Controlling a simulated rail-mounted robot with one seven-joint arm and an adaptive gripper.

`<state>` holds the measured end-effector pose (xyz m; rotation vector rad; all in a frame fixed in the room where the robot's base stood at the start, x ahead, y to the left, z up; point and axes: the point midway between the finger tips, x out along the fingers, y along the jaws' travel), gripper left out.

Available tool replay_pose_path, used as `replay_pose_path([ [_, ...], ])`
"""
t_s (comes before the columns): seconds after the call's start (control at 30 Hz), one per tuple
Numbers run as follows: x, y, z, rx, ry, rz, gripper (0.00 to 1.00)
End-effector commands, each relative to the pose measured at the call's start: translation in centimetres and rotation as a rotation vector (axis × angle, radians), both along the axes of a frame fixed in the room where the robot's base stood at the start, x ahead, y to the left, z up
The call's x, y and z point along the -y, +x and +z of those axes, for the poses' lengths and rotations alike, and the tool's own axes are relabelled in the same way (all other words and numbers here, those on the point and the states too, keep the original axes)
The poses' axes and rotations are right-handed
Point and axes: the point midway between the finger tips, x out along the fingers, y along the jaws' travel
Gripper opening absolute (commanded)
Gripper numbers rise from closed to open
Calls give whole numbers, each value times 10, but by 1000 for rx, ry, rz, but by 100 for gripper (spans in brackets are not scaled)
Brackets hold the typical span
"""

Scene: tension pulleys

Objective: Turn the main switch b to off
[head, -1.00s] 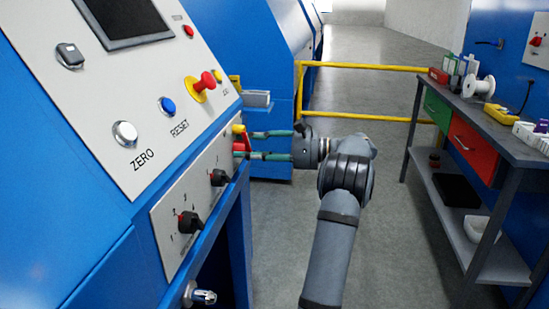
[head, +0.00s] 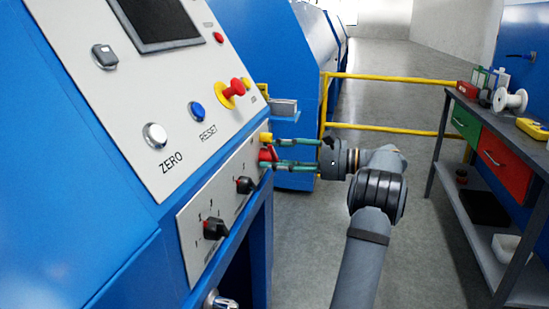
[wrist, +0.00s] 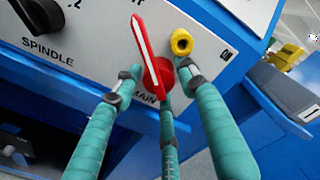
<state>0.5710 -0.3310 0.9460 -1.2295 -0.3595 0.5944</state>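The main switch b is a red rotary switch (wrist: 157,72) on the white panel, with "MAIN" partly visible below it. Its long handle points nearly straight up in the wrist view, leaning slightly left. It shows small in the head view (head: 265,155), partly hidden by my fingers. My gripper (wrist: 160,82) has teal fingers and is open. One fingertip is left of the switch's round base, one is right of it, and a third finger is below. I cannot tell whether any finger touches it.
A yellow knob (wrist: 181,42) sits close right of the switch, near the right fingertip. The black spindle switch (wrist: 38,16) is to the left. A yellow rail (head: 390,78) stands behind my gripper. A workbench (head: 520,143) is at right, with clear floor between.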

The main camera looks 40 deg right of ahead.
Motion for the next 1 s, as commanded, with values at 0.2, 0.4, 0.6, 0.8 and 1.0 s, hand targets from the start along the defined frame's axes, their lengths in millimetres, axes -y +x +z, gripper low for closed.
replay_pose_path([
  [0.2, 2, -3, 1, 2, 1, 0, 41],
  [0.4, 21, -26, 3, 2, 1, -3, 41],
  [0.6, 47, -61, 5, 2, 0, -2, 41],
  [0.8, 66, -86, 6, 1, 0, -1, 41],
  [1.0, 72, -95, 7, 1, -1, 1, 41],
])
